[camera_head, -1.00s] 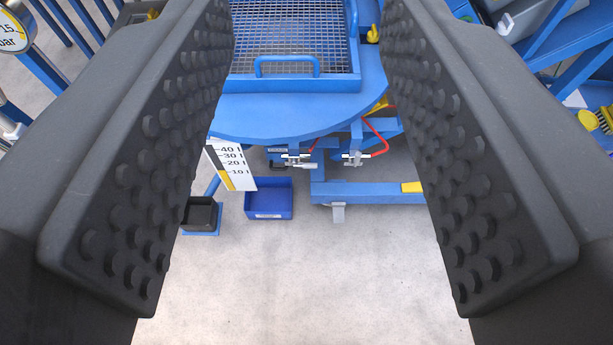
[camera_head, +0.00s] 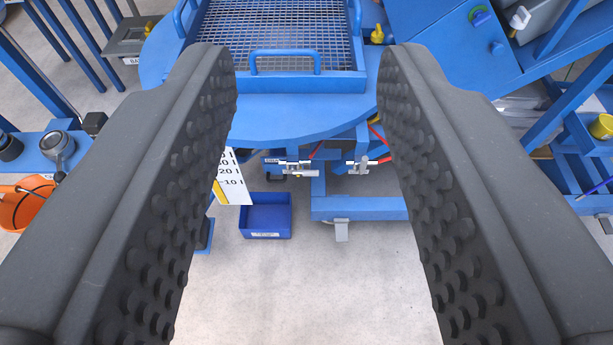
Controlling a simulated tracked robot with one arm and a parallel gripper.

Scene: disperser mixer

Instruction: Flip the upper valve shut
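My gripper (camera_head: 308,75) is open and empty, with its two dark studded fingers at left and right of the view. Between and beyond them, under the blue round-fronted table, are two small metal fittings that look like valves: a left one (camera_head: 298,170) and a right one (camera_head: 360,167). Red handles or lines (camera_head: 380,135) show near the right one. A small yellow knob (camera_head: 377,34) stands at the table's right edge. I cannot tell which of these is the upper valve, or how its handle is set. My fingers touch none of them.
A mesh-covered frame with a blue handle (camera_head: 285,55) sits on the blue table (camera_head: 285,118). A blue bin (camera_head: 267,222) and a white scale plate (camera_head: 232,180) are below. An orange bucket (camera_head: 25,208) is at left, blue machine frames at right. Grey floor is clear in front.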

